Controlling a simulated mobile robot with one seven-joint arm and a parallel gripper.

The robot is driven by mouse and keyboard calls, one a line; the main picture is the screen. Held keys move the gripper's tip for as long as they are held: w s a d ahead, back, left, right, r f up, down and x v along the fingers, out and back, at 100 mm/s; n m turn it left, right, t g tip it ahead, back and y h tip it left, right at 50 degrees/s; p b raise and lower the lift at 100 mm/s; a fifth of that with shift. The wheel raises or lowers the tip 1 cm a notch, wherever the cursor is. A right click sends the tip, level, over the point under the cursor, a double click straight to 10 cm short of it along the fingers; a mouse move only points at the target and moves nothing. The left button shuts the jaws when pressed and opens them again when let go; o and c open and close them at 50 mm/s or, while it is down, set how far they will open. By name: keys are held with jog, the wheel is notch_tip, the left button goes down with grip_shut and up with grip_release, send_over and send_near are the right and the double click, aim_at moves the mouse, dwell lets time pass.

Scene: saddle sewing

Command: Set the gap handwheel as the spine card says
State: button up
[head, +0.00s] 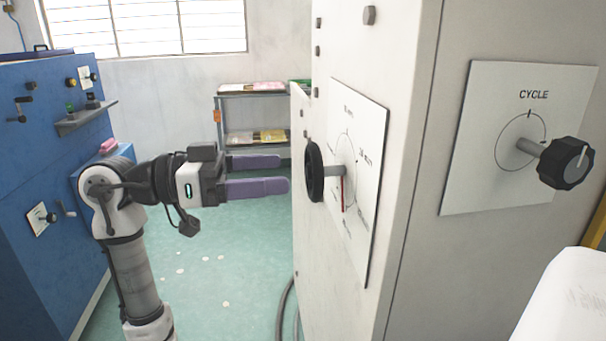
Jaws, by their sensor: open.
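The handwheel (314,172) is a black wheel on a short grey shaft, standing out from the left face of a pale machine cabinet. Behind it is a white dial plate (366,215) with a ring of markings and a red line pointing down. The plate's lettering is too oblique and small to read surely. My gripper (286,174) is open and empty, its two purple fingers pointing right at the wheel. In the picture the fingertips end just left of the wheel's rim; contact does not show. I cannot make out a spine card.
A black CYCLE knob (566,163) sticks out from a plate on the cabinet's right face. A blue machine (40,150) with knobs and a small shelf stands at left. A grey rack (250,118) holds stacked items at the back. The green floor (215,290) between is mostly open, with pale scraps.

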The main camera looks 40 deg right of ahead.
jog(key=v, duration=0.5)
jog(key=shift+w+a, duration=0.15)
jog(key=shift+a, duration=0.1)
